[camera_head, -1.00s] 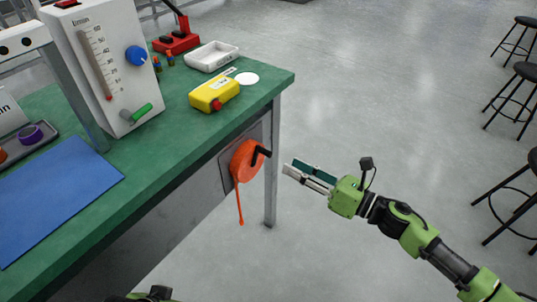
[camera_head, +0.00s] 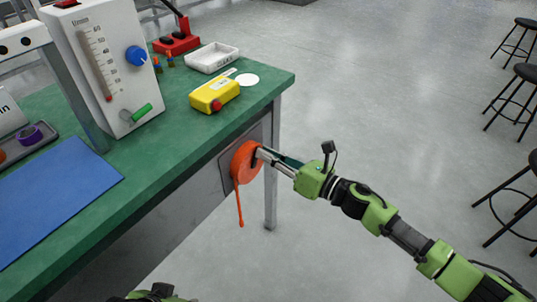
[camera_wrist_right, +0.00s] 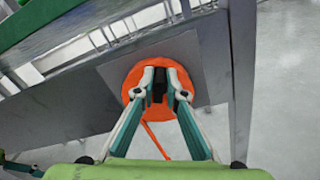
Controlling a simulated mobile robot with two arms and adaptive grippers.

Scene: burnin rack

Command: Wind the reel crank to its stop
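The orange reel (camera_head: 243,165) is mounted on a grey plate on the bench's side, with an orange strap hanging below it. It also shows in the right wrist view (camera_wrist_right: 190,60). My right gripper (camera_head: 261,154) is at the reel's face. In the right wrist view its two fingers (camera_wrist_right: 160,88) stand on either side of the black crank handle (camera_wrist_right: 158,88), with the tips close to it. Whether both fingers press on the handle is hard to tell. The crank's arm is largely hidden by the fingers. My left gripper (camera_head: 160,293) shows only partly at the bottom edge; its fingers are not visible.
The green bench (camera_head: 165,150) carries a grey gauge box (camera_head: 120,30), a yellow case (camera_head: 214,94), a white tray (camera_head: 212,57) and a blue mat (camera_head: 55,195). A bench leg (camera_head: 271,190) stands just right of the reel. The floor to the right is open, with several black stools beyond.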

